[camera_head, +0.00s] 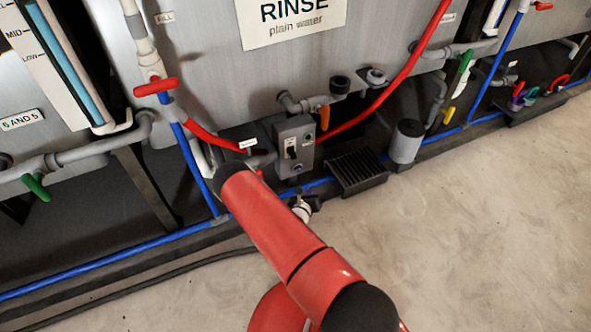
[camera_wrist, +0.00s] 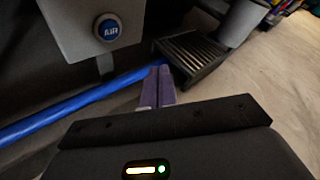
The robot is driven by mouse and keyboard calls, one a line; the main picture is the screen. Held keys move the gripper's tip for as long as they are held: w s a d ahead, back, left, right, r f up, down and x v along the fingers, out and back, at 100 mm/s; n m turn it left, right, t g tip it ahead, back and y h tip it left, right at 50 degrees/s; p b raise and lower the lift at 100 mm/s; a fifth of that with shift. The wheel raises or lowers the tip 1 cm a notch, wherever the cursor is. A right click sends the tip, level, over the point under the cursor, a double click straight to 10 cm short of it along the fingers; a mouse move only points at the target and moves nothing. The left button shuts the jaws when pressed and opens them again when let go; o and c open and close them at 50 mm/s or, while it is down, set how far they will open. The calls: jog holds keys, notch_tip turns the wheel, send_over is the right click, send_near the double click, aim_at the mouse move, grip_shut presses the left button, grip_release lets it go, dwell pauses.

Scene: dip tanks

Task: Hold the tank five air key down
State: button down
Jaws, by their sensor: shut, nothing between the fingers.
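A round blue key marked AIR (camera_wrist: 109,29) sits in a dark ring on the front of a grey control box (camera_wrist: 75,20) in the upper left of the wrist view. In the head view the key (camera_head: 298,167) is small, low on the same box (camera_head: 294,145), below a dark switch. My gripper (camera_wrist: 159,70) is shut and empty, its purple-grey fingers side by side. The fingertips appear below and right of the key, apart from it in the picture. In the head view my red arm hides most of the gripper. No tank number is readable on the box.
A blue pipe (camera_wrist: 80,103) runs behind the fingers along the floor edge. A black slatted tray (camera_wrist: 190,52) and a grey cylinder (camera_head: 406,141) stand to the right. Red hoses (camera_head: 395,85) pass near the box. Pale floor (camera_head: 480,230) is clear at the right.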

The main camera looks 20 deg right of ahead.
aim_at(298, 169)
jog(key=shift+s+a+f+n, duration=0.15)
jog(key=shift+f+n, duration=0.15)
jog(key=shift+f, duration=0.15)
jog(key=w+b, duration=0.4)
jog(key=w, duration=0.5)
jog(key=shift+b, duration=0.4)
jog(key=shift+a, duration=0.15)
dwell(1.5)
jog(key=shift+w+b, duration=0.3)
jog(key=shift+w, duration=0.05)
jog(key=shift+w, duration=0.4)
dwell(1.9)
